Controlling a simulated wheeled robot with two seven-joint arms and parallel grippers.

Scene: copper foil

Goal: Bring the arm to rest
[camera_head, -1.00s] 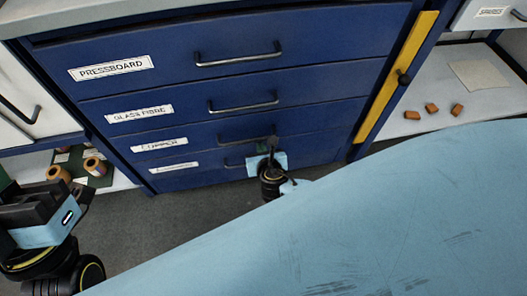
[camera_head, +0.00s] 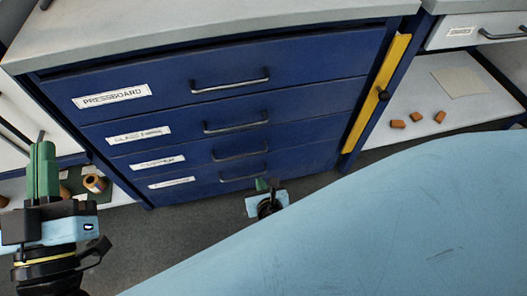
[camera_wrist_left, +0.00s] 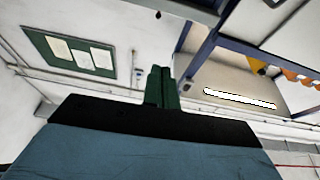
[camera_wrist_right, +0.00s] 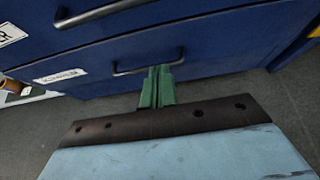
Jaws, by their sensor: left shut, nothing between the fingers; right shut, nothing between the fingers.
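My left gripper (camera_head: 42,170) stands upright at the left of the head view, its green fingers together and empty. In the left wrist view its shut fingers (camera_wrist_left: 161,87) point toward the upper wall and ceiling. My right gripper (camera_head: 268,186) is low in front of the blue drawer cabinet (camera_head: 225,110), small and partly hidden behind my light blue body. In the right wrist view its green fingers (camera_wrist_right: 157,87) are shut with nothing between them, below a drawer handle (camera_wrist_right: 148,64). I cannot tell whether they touch the drawer front.
The drawers are all closed; the top one reads PRESSBOARD (camera_head: 111,96). A white shelf (camera_head: 415,90) at the right holds several small orange blocks (camera_head: 416,117). Copper-coloured rolls (camera_head: 94,183) lie on a low shelf at the left. Grey floor (camera_head: 190,240) is open before the cabinet.

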